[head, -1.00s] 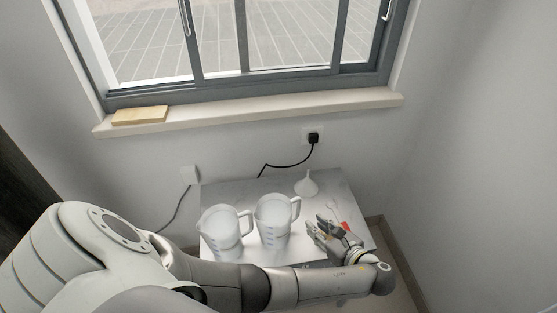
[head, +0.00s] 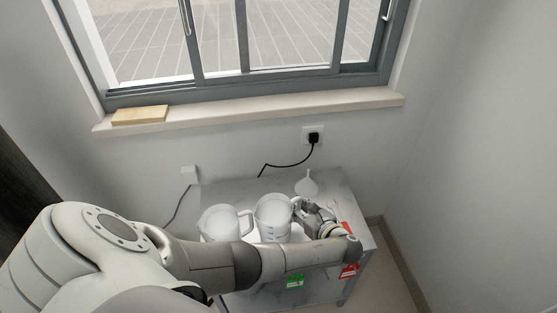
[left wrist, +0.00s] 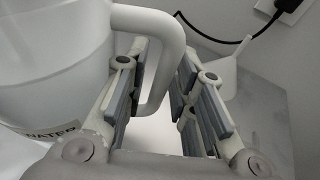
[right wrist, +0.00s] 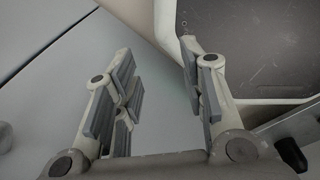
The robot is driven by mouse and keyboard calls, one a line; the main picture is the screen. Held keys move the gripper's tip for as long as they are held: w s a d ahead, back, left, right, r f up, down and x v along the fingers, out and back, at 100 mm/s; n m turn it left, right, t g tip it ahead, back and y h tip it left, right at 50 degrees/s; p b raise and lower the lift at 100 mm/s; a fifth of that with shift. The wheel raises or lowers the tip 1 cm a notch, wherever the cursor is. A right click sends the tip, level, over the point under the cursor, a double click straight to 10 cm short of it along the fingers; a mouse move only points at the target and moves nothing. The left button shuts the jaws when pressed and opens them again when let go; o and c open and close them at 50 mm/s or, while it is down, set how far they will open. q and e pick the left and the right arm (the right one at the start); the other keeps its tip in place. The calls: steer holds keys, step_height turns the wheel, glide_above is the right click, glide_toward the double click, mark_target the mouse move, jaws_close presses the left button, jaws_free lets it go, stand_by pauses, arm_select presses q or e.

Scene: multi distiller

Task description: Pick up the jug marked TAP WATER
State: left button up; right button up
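Two white jugs stand side by side on the small table. The right jug (head: 273,217) has its handle toward my left gripper (head: 304,209). My right gripper (right wrist: 160,90) is open and empty.
A white funnel (head: 307,184) stands behind the handle side. A black cord (head: 285,166) runs to the wall socket. Red (head: 349,270) and green (head: 294,281) tags show at the table's front. Walls close in the table behind and at right.

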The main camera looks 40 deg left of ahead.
arm_select(q)
jaws_close()
steer(key=shift+d, duration=0.1)
steer(key=shift+r, duration=0.15)
stand_by(0.3)
steer(key=shift+r, duration=0.15)
steer(key=shift+w+r+p, duration=0.1)
steer(key=shift+r+p, duration=0.4)
steer(key=shift+r, duration=0.55)
step_height(320, 180, up, 10)
steer(key=shift+r+p, duration=0.15)
steer(key=shift+p, duration=0.85)
steer(key=shift+r, duration=2.65)
